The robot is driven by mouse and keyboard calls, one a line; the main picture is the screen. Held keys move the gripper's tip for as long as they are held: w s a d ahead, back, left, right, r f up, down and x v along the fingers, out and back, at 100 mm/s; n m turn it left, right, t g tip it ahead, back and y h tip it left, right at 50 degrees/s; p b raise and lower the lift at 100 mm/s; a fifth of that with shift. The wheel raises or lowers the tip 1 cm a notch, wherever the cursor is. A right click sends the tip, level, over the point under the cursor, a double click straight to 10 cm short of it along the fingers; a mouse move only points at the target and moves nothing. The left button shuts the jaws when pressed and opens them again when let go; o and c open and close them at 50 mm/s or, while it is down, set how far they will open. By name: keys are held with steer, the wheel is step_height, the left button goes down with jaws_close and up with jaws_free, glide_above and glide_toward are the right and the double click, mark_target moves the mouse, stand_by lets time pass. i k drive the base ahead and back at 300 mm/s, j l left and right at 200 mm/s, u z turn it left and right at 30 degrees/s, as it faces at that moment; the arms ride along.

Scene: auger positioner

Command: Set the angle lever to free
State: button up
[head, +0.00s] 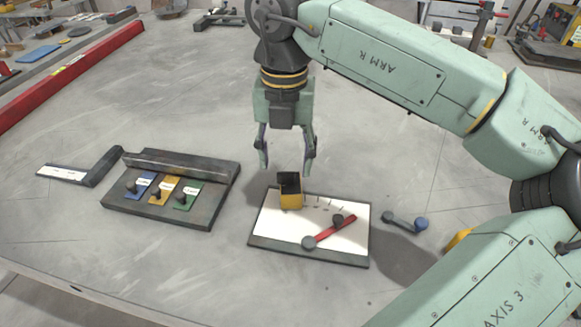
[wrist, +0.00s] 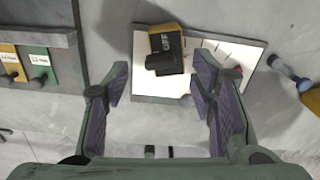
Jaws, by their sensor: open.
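A white panel with a dark edge (head: 275,240) lies on the table and bears tick marks. A red lever (head: 330,232) with dark round ends lies slantwise on it; no "free" label is legible. My gripper (head: 286,160) points down, open and empty, above and behind the yellow block. In the wrist view, my gripper (wrist: 158,85) has its fingers wide apart; the right finger partly hides the red lever (wrist: 237,72).
A dark tray (head: 150,210) with blue, yellow and green labelled tags lies left of the panel. A small blue-ended handle (head: 405,222) is at its right. A dark L-shaped bracket (head: 95,170) lies far left. Bare table shows before the panel.

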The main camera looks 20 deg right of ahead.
mark_target(387, 217)
steer(key=k+j, duration=0.2)
steer(key=k, duration=0.3)
steer(key=k+j, duration=0.2)
steer(key=k, duration=0.25)
